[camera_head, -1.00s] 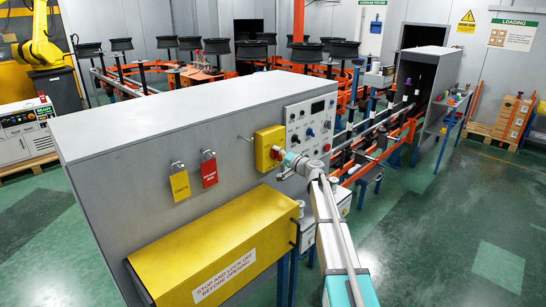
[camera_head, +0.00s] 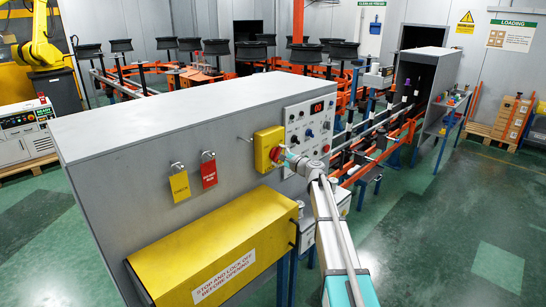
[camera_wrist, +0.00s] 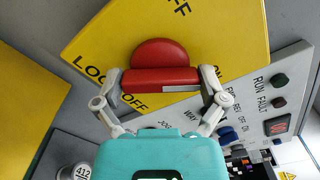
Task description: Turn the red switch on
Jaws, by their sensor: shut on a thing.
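The red switch (camera_wrist: 160,53) is a round knob with a bar handle, on a yellow box (camera_wrist: 225,30) fixed to the grey cabinet. The box carries OFF and LOCK OFF lettering, with part of ON by the right finger. In the head view the red switch (camera_head: 275,153) shows at the front of the yellow box (camera_head: 266,138). My gripper (camera_wrist: 163,80) is shut on the switch handle, one finger at each end of the bar. In the head view my gripper (camera_head: 284,157) is at the switch, its fingers too small to make out clearly.
A control panel (camera_head: 310,130) with buttons and a lit red display (camera_head: 317,107) is right of the box. Yellow and red tags (camera_head: 209,173) hang to the left. A yellow cover (camera_head: 215,245) juts out below. Green floor (camera_head: 440,240) is clear at right.

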